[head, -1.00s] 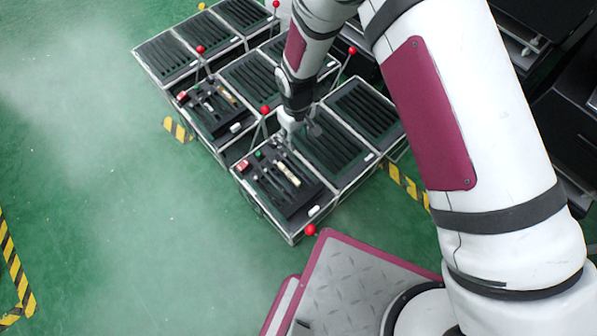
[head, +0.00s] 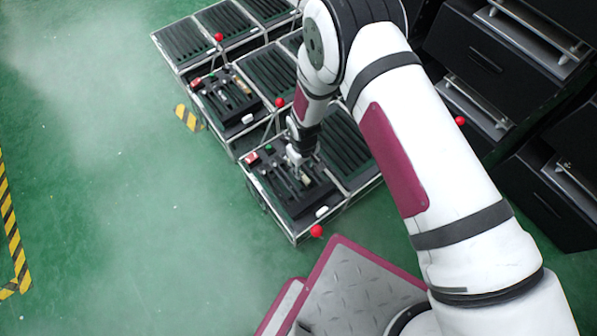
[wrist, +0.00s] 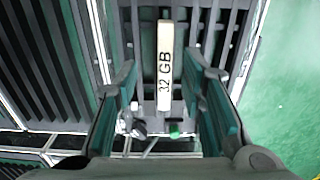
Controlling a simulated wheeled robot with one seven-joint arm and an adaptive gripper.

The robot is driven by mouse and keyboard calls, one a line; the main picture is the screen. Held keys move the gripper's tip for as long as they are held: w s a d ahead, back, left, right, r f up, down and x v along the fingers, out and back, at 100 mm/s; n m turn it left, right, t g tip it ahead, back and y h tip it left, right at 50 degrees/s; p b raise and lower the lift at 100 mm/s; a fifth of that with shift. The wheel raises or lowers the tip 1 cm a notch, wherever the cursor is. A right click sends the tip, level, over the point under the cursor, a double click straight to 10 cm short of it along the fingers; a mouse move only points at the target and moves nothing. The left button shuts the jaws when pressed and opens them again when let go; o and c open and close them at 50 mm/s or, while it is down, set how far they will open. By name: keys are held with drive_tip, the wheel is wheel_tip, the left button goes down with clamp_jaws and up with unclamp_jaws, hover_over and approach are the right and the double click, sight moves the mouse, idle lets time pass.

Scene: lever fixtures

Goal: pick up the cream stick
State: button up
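The cream stick (wrist: 165,58), marked "32 GB", lies lengthwise in the dark slotted tray in the wrist view. In the head view the cream stick (head: 305,180) shows small, just in front of my gripper (head: 295,158). In the wrist view my gripper (wrist: 163,85) is open, with one teal-padded finger on each side of the stick. Gaps show between both fingers and the stick, so it is not held. The height of the fingertips over the tray is hard to tell.
The near case (head: 267,205) has a red-knobbed lever (head: 316,231) at its front corner. A small green item (wrist: 174,130) and a grey-white one sit near the stick. More slotted cases stand behind.

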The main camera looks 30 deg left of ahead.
drive_tip(key=f, duration=0.1)
drive_tip(key=f+b, duration=0.1)
drive_tip(key=f, duration=0.1)
drive_tip(key=f+b, duration=0.1)
drive_tip(key=f, duration=0.1)
drive_tip(key=shift+s+a, duration=0.15)
drive_tip(key=shift+a, duration=0.25)
drive_tip(key=shift+c, duration=0.3)
clamp_jaws()
